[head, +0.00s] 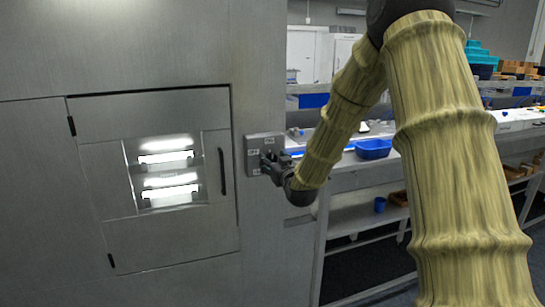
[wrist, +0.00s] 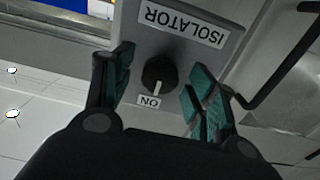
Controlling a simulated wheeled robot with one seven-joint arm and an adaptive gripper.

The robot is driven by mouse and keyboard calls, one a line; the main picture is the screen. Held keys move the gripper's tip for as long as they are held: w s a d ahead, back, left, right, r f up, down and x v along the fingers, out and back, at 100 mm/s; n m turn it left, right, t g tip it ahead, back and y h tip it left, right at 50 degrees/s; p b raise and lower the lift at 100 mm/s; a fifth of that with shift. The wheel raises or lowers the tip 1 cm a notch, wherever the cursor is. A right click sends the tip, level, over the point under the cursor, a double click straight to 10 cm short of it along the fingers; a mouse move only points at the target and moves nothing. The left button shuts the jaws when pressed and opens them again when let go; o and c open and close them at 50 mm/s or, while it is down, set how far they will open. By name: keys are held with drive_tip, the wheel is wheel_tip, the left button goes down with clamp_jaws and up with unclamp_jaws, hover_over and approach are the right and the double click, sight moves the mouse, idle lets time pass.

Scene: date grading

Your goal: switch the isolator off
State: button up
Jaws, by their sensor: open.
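The isolator is a grey plate (head: 265,138) on the metal cabinet's face, right of its door. In the wrist view the plate (wrist: 185,45) appears upside down, with an ISOLATOR label (wrist: 182,22). Its round black knob (wrist: 159,73) has a white line pointing at the ON label (wrist: 149,101). My gripper (head: 271,163) is at the plate in the head view, covering the knob. In the wrist view my gripper (wrist: 161,80) is open, with one teal-padded finger on each side of the knob and a visible gap to both.
A cabinet door (head: 155,215) with a window and a dark vertical handle (head: 222,171) is left of the plate. A bench with a blue tray (head: 373,149) and shelves below stands to the right, partly behind my arm.

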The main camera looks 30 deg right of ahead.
drive_tip(key=shift+w+d, duration=0.15)
drive_tip(key=shift+w, duration=0.4)
drive_tip(key=c, duration=1)
drive_tip(key=shift+c, duration=0.2)
